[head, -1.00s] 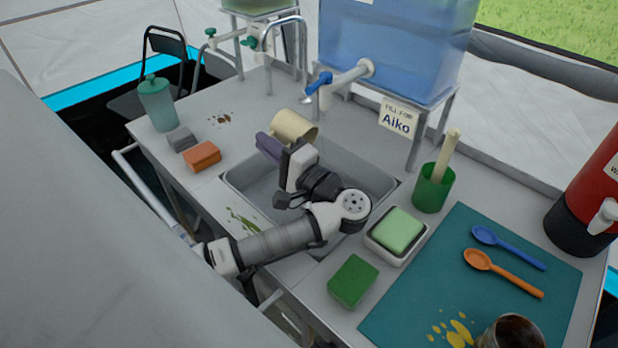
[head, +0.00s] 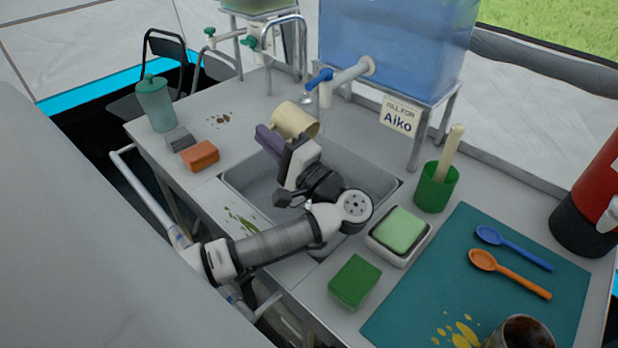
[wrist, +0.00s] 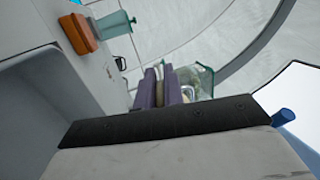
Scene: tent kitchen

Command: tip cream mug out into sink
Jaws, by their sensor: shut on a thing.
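The cream mug (head: 291,121) is tilted well over on its side above the far edge of the grey sink (head: 236,178). Its mouth faces right in the head view; its inside is mostly hidden. My gripper (head: 272,143), with purple fingers, is shut on the mug at its near left side. The wrist view shows the purple fingers (wrist: 160,92) with a cream strip of the mug (wrist: 168,77) between them. My arm covers part of the sink basin. No liquid is visible leaving the mug.
A blue-handled tap (head: 345,77) on the water tank stands close right of the mug. A curved metal faucet (head: 301,45) is behind. An orange sponge (head: 200,155) and teal bottle (head: 156,104) are left. A soap dish (head: 398,254) and green cup (head: 436,187) are right.

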